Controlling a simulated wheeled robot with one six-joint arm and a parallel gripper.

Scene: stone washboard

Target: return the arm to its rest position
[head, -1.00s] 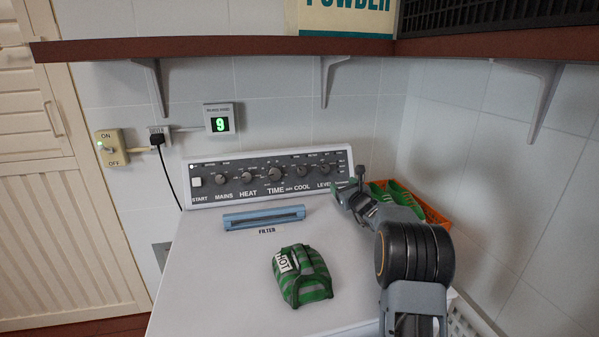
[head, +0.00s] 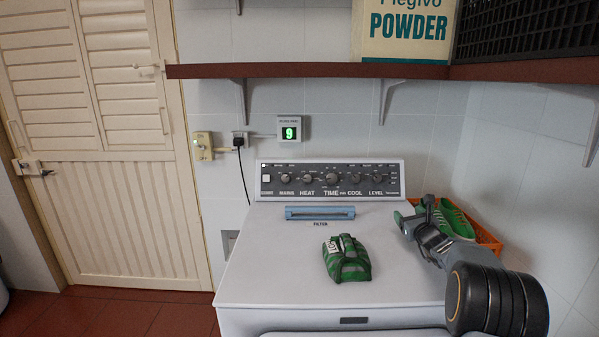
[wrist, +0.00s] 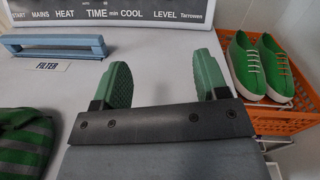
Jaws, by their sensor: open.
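My gripper (head: 415,214) is at the right side of the white machine's top, in front of the control panel. In the wrist view its two green-padded fingers (wrist: 162,82) stand wide apart with only the bare white top between them. It holds nothing. My arm reaches in from the lower right of the head view, bent at a dark round joint.
A green striped bundle (head: 347,262) lies on the white machine top (head: 270,255), behind it a blue filter handle (head: 320,213). An orange basket (wrist: 290,122) with green shoes (wrist: 262,68) stands close right of my gripper. A brown shelf (head: 300,71) runs above.

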